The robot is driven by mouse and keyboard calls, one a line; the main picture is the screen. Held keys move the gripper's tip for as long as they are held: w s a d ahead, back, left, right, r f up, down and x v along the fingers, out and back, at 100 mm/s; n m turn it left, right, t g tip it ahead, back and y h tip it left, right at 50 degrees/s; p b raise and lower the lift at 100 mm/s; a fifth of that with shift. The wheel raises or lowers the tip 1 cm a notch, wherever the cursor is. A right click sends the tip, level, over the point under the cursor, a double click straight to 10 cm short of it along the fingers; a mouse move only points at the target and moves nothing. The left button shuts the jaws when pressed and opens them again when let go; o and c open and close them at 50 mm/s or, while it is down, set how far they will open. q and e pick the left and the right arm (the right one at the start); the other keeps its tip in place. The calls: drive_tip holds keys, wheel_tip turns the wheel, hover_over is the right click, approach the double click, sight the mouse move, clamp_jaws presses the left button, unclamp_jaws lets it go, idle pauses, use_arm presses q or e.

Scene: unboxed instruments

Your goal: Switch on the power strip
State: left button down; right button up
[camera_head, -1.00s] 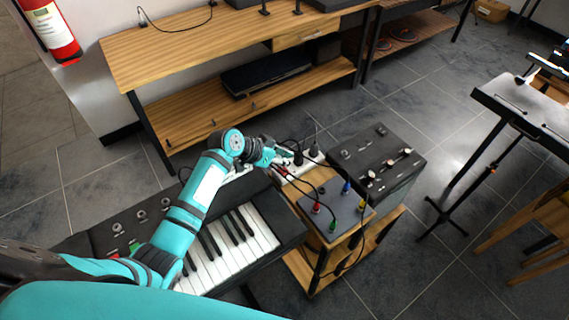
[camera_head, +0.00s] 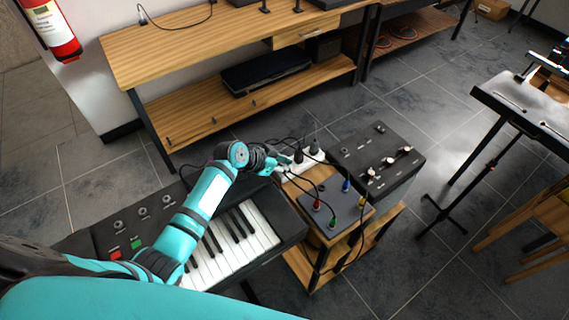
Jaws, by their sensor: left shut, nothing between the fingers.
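The power strip (camera_head: 304,163) is white and lies on a small wooden stand (camera_head: 297,189), with black plugs and cables in it. My left gripper (camera_head: 284,160) is shut and empty at the left end of the strip. Its fingertips are over or right beside that end; I cannot tell if they touch it. The strip's switch is hidden or too small to make out. My right gripper is not in view.
A grey box with coloured plugs (camera_head: 336,205) and a black mixer (camera_head: 376,160) stand close to the strip. A keyboard (camera_head: 232,240) lies under my left arm. A wooden shelf unit (camera_head: 190,58) is behind. Loose black cables hang around the stand.

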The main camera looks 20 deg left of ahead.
use_arm(q)
drive_tip(key=shift+f, duration=0.1)
drive_tip(key=shift+w+a+r, duration=0.25)
drive_tip(key=shift+w+a, duration=0.2)
drive_tip(key=shift+a, duration=0.15)
drive_tip(key=shift+r, duration=0.1)
